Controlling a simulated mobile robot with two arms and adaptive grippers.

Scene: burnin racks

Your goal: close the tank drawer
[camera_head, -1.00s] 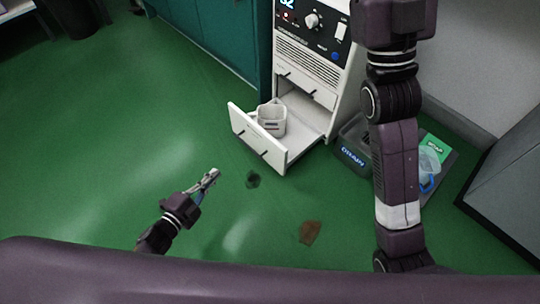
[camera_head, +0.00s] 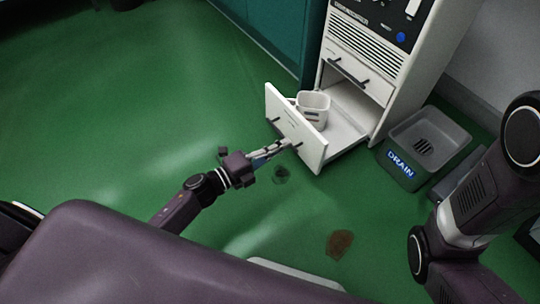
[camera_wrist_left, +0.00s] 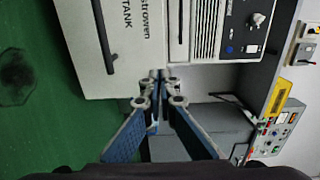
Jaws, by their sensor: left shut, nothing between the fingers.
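The tank drawer (camera_head: 283,126) is a white drawer pulled out low from a white cabinet (camera_head: 354,60). A white cup-like tank (camera_head: 314,108) stands inside it. The wrist view shows the drawer's front panel (camera_wrist_left: 128,78), with the word TANK and a dark handle (camera_wrist_left: 103,38). My left gripper (camera_head: 287,144) is shut and empty, with its tips at the drawer front beside a handle. In the wrist view the closed tips (camera_wrist_left: 159,74) overlap the panel's lower right part; I cannot tell if they touch it. My right gripper is out of view.
A grey basin marked DRAIN (camera_head: 425,140) stands on the floor right of the drawer. A teal cabinet (camera_head: 280,30) is to the left. The green floor left of the drawer is clear, with dark (camera_head: 281,174) and brown (camera_head: 340,243) stains nearby.

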